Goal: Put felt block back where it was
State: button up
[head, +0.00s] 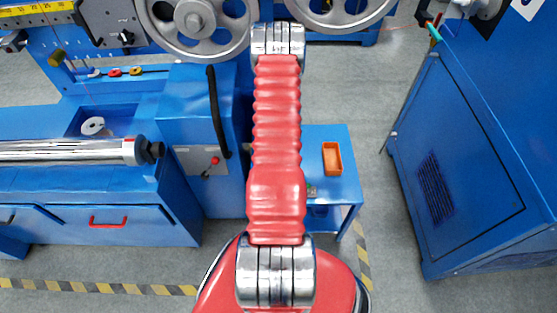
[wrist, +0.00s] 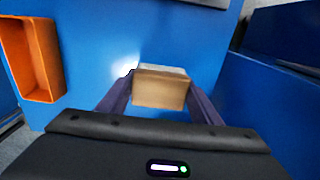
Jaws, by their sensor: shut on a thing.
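The felt block (wrist: 160,90) is a tan, box-shaped piece with a paler top. It shows in the wrist view between the two dark fingers of my gripper (wrist: 160,98). My gripper is shut on it. A blue surface lies beyond the block; I cannot tell whether the block touches it. In the head view my arm covers the middle of the scene, and neither the block nor the gripper can be made out.
An orange tray (head: 332,159) lies on a small blue table (head: 338,193); the tray (wrist: 33,60) is at the left in the wrist view. A blue machine (head: 185,125) stands left, and a blue cabinet (head: 460,150) right. Grey floor (head: 390,255) is free between.

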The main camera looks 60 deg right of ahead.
jog(key=shift+f, duration=1.9)
jog(key=o, duration=1)
jog(key=shift+f, duration=0.1)
jog(key=shift+o, duration=0.2)
notch_tip(320, 180, up, 12)
jog(key=shift+r, duration=0.15)
jog(key=shift+a, duration=0.1)
